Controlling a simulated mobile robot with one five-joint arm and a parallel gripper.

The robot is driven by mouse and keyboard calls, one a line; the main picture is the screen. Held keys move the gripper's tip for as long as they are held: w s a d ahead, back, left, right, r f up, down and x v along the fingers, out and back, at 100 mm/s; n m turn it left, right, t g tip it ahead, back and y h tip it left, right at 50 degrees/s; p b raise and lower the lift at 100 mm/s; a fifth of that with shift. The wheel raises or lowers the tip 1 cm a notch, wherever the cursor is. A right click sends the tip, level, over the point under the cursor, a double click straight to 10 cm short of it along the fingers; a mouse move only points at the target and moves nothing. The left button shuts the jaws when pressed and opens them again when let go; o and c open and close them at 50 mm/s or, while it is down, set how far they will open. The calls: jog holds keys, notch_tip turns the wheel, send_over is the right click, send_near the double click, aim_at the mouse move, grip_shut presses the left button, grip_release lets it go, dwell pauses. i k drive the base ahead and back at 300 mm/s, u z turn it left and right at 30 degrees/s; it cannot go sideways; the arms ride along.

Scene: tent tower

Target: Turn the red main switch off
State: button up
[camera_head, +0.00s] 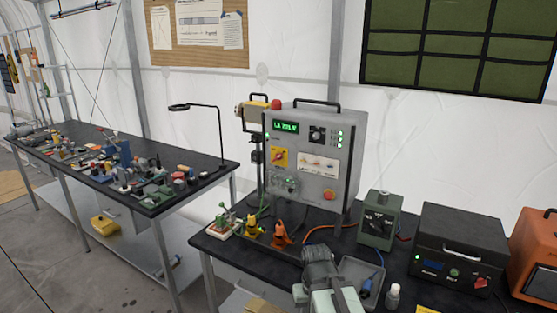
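The red main switch (279,156) is a small red rotary knob on a yellow plate, on the left part of the grey control cabinet's front (311,140). The knob is too small for me to read its position. The cabinet's display (286,125) is lit green, and small green lights glow at its upper right. A grey jointed part at the bottom centre appears to be my arm, well in front of and below the switch. I cannot make out the fingertips or whether my gripper is open. Nothing of mine touches the switch.
A red-orange round button (329,195) sits lower right on the cabinet. Yellow and orange clamp-like tools (282,234) stand before it. A green box (380,219), a black unit (460,245) and a grey tray (359,272) occupy the bench to the right. Floor shows at left.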

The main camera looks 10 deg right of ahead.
aim_at(278, 155)
jog(key=u, duration=0.4)
jog(key=k, duration=1.25)
jog(key=u, duration=0.1)
jog(key=i, duration=1.75)
jog(key=u, duration=0.8)
